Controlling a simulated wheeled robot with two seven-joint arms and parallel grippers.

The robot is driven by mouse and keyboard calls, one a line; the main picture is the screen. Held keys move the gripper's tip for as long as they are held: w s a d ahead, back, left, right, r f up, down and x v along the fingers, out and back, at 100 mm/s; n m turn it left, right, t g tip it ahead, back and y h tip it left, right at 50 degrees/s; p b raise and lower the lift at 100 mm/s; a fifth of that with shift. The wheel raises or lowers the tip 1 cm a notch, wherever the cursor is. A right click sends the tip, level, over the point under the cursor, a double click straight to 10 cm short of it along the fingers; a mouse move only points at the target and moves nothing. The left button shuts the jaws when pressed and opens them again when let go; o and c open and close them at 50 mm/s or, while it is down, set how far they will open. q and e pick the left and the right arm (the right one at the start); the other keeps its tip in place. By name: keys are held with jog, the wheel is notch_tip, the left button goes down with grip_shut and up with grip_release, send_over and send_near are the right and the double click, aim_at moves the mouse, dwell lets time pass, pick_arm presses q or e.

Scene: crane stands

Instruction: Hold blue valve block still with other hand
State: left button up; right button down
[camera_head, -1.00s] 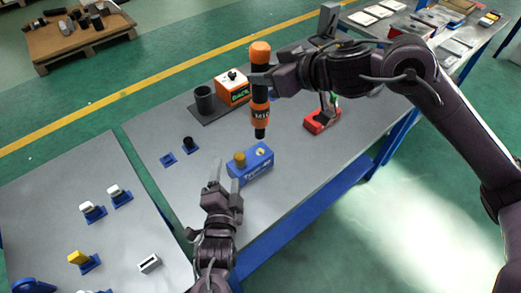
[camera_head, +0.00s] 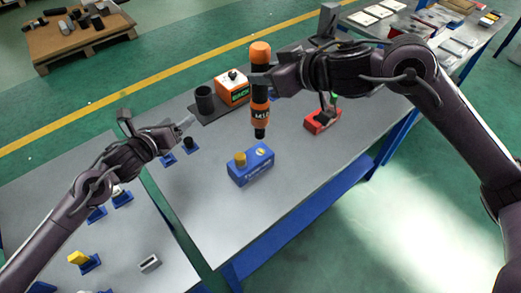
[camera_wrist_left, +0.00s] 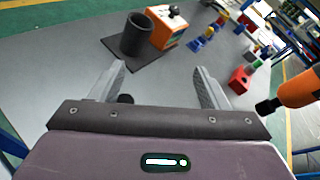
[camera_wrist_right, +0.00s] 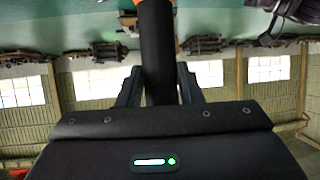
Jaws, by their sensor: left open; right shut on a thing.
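The blue valve block (camera_head: 251,165) sits on the grey table in the head view, with a yellow-brown knob on its left part and a yellow round spot on top. My right gripper (camera_head: 262,80) is shut on an orange and black power tool (camera_head: 260,105), held upright with its black tip above the table just behind the block. The tool's dark body stands between the fingers in the right wrist view (camera_wrist_right: 157,60). My left gripper (camera_head: 188,123) is open and empty, left of and apart from the block. Its spread fingers show in the left wrist view (camera_wrist_left: 160,85).
A black cup (camera_head: 205,100) on a dark plate and an orange box (camera_head: 232,87) stand at the back. A red block (camera_head: 321,120) is to the right. The table around the valve block is clear.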

pick_arm(q)
jog(key=s+d+f+m+g+h, duration=0.2)
jog(key=s+d+f+m+g, duration=0.1)
jog(key=s+d+m, duration=0.2)
jog(key=m+g+h, duration=0.1)
jog(key=m+g, duration=0.3)
jog(key=m, duration=0.1)
send_near(232, 175)
jog(key=shift+w+d+f, duration=0.2)
jog(key=shift+d+f, duration=0.3)
jog(key=shift+x, duration=4.4)
jog(key=shift+d+r, duration=0.1)
jog(key=shift+r, duration=0.05)
jog(key=c, duration=1)
jog(key=shift+w, duration=0.1)
